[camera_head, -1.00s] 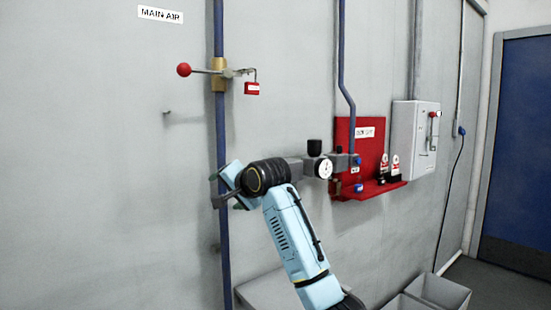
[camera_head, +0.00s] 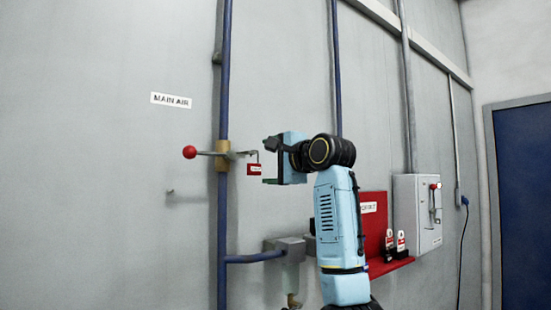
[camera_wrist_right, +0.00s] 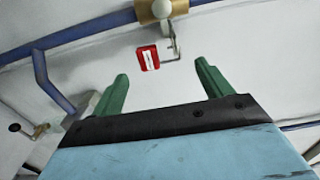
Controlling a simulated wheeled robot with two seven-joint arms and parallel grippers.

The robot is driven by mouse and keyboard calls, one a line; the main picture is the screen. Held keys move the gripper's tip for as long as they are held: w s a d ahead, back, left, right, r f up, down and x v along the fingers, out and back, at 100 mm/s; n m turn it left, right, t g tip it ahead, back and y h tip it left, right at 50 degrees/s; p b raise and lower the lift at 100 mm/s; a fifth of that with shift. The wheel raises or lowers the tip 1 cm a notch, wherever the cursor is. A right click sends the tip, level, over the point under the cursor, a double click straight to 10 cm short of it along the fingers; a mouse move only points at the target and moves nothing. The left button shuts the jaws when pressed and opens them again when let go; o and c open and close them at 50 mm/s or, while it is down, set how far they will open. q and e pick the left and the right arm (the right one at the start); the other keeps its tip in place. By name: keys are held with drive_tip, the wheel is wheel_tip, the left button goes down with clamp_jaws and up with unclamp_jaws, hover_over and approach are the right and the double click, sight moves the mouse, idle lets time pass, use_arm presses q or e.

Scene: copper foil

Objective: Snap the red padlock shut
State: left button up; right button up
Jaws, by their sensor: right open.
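The red padlock (camera_head: 254,169) hangs by its shackle from the hasp beside the brass valve (camera_head: 222,155) on the blue pipe. Its body hangs below the long side of the shackle; the picture is too small to tell if it is latched. It also shows in the right wrist view (camera_wrist_right: 148,58), ahead of the fingers. My right gripper (camera_head: 266,162) is open and close to the padlock's right side, apparently not touching it. In the wrist view its green fingers (camera_wrist_right: 162,85) are spread with nothing between them. My left gripper is not in view.
A red-knobbed lever (camera_head: 189,152) extends left from the valve. A grey box (camera_head: 290,248) on a branch pipe is below. A red lockout board (camera_head: 373,212) and a white electrical box (camera_head: 417,215) are right. The wall left of the pipe is mostly clear.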

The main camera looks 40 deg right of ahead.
sight(254, 169)
drive_tip(key=w+p, duration=0.1)
drive_tip(key=w, duration=0.1)
drive_tip(key=w+p, duration=0.3)
drive_tip(key=w, duration=0.1)
drive_tip(key=shift+w+d+r+p, duration=0.1)
drive_tip(key=shift+w+d+p, duration=0.2)
drive_tip(key=shift+d, duration=0.05)
drive_tip(key=shift+w+p, duration=0.3)
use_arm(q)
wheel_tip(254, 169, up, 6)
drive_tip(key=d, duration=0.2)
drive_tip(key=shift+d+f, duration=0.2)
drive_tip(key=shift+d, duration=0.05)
use_arm(e)
drive_tip(key=shift+w, duration=0.15)
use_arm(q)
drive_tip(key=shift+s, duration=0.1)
use_arm(e)
drive_tip(key=shift+c, duration=0.2)
